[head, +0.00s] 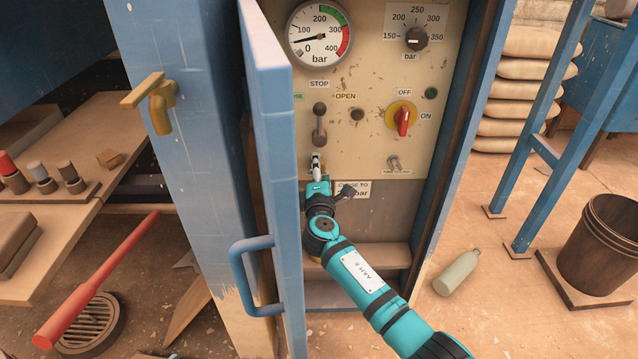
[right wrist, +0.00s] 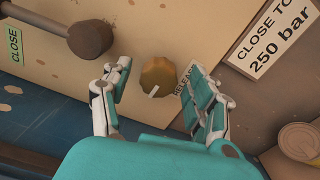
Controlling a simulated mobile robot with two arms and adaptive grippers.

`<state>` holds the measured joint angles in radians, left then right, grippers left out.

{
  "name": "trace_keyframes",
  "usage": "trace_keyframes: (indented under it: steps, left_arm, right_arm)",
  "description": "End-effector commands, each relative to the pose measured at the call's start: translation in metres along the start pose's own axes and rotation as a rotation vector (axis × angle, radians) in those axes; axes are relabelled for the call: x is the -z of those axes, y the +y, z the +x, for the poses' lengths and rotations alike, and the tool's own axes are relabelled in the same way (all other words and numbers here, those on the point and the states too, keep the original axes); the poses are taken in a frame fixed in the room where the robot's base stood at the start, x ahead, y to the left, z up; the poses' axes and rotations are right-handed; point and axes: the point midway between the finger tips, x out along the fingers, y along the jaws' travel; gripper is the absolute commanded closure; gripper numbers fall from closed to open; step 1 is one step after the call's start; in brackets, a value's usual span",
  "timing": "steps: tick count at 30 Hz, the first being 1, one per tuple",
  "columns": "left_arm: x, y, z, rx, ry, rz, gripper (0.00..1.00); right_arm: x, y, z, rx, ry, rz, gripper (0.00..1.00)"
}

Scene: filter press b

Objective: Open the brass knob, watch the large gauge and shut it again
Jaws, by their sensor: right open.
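The brass knob (right wrist: 158,77) sits on the panel between the fingers of my right gripper (right wrist: 159,88). Its pale pointer mark faces down in the wrist view, and a release label is beside it. The fingers are open, one on each side, with no clear contact. In the head view my right gripper (head: 318,165) is low on the cabinet panel, and the knob is hidden there. The large gauge (head: 320,33) is at the panel's top left; its needle points left, low on the scale between 0 and 100 bar.
A dark lever (head: 319,124) is above my gripper, with a red-yellow switch (head: 402,118) to its right. A sign (head: 351,190) reads close to 250 bar. The open blue door (head: 275,170) stands left of my right arm. A bottle (head: 457,273) lies on the floor.

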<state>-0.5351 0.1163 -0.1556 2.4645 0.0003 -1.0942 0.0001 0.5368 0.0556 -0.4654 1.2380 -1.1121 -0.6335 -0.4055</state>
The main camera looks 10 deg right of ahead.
Motion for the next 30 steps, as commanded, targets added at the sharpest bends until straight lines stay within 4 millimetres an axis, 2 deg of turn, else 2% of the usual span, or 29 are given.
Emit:
trace_keyframes:
  steps: [9,15,21,30]
  left_arm:
    - [0.0,0.0,0.0,0.001,-0.001,0.0,0.79]
    - [0.0,0.0,0.0,0.001,-0.001,0.0,0.79]
    - [0.0,0.0,0.0,0.001,-0.001,0.0,0.79]
    - [0.0,0.0,0.0,0.001,-0.002,0.0,0.79]
  right_arm:
    - [0.001,-0.002,-0.064,0.003,0.003,0.001,0.4]
    - [0.001,-0.002,-0.099,0.002,0.004,0.0,0.4]
    - [0.001,-0.001,-0.113,0.002,0.002,-0.002,0.4]
    - [0.001,-0.001,-0.113,0.001,0.002,-0.002,0.4]
